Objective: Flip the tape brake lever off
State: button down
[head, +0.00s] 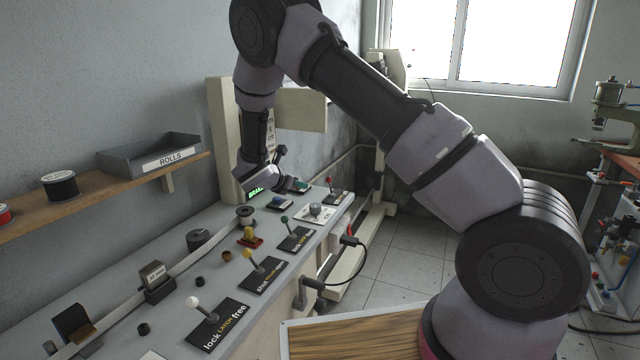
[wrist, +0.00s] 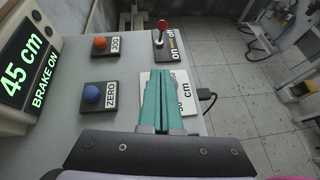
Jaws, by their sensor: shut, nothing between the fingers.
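A red-knobbed lever (wrist: 161,32) stands on a black plate at the top of the wrist view. "on" is readable on its plate, but the rest is too small, so I cannot tell for sure that it is the tape brake lever. It also shows at the panel's far end in the head view (head: 329,183). The display (wrist: 28,68) reads "45 cm BRAKE ON". My gripper (wrist: 164,72) is shut and empty, its teal fingers pointing towards the red lever and apart from it. It covers part of a white plate (wrist: 187,82).
White (head: 192,303), yellow (head: 248,254) and green (head: 284,220) levers line the panel's near part. A cable (wrist: 207,97) hangs at the panel's right edge.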

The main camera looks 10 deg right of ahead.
send_near(330, 185)
notch_tip(330, 185, down, 3)
jog(key=shift+a, duration=0.2)
jog(key=shift+w+d+r, duration=0.4)
jog(key=shift+w+d, duration=0.35)
jog(key=shift+w, duration=0.15)
jog(key=shift+w+d+r, duration=0.2)
jog(key=shift+w+d, duration=0.25)
jog(key=shift+w, duration=0.05)
